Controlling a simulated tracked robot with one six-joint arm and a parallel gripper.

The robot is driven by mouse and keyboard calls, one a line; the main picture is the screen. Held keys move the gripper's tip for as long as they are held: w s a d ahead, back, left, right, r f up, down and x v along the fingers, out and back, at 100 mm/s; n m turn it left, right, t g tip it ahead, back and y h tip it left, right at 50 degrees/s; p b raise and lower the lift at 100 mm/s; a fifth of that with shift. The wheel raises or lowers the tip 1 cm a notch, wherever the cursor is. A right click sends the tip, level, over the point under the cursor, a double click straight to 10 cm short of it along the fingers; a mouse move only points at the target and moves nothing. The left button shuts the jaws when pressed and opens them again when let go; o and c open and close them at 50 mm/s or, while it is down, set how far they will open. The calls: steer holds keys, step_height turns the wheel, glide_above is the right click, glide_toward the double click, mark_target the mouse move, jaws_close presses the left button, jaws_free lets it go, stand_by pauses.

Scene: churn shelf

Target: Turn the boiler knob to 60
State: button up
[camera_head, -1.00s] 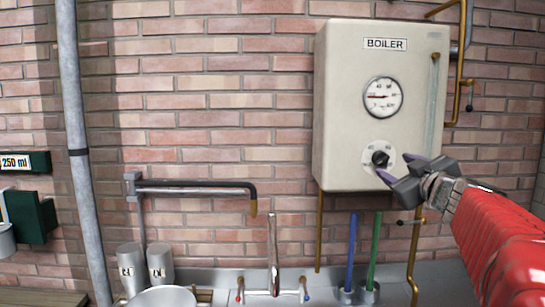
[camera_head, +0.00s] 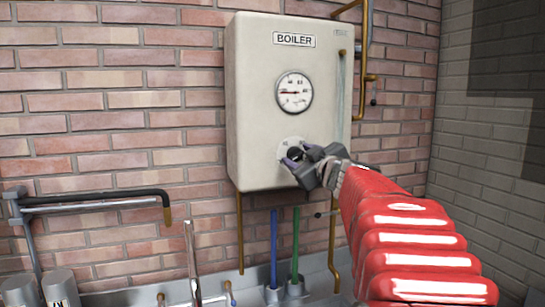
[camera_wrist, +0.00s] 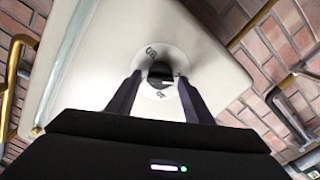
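The boiler (camera_head: 252,110) is a cream box on the brick wall with a round gauge (camera_head: 294,92) on its front. Below the gauge is a black knob (camera_head: 295,154) on a pale round dial plate. My gripper (camera_head: 298,159) is at the knob, its two fingers apart. In the wrist view, the knob (camera_wrist: 160,72) lies between and just beyond the dark fingers (camera_wrist: 157,88); I cannot tell if they touch it. Dial figures show near the knob, but the pointer setting is too small to read. The gauge needle points left.
Copper pipes (camera_head: 363,50) run along the boiler's right side and below it. Under it stand a blue rod (camera_head: 273,245) and a green rod (camera_head: 295,245) in holders. A black-and-grey spout pipe (camera_head: 100,202) and cups (camera_head: 60,288) are at lower left.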

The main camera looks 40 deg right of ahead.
steer(key=c, duration=0.9)
steer(key=shift+d, duration=0.15)
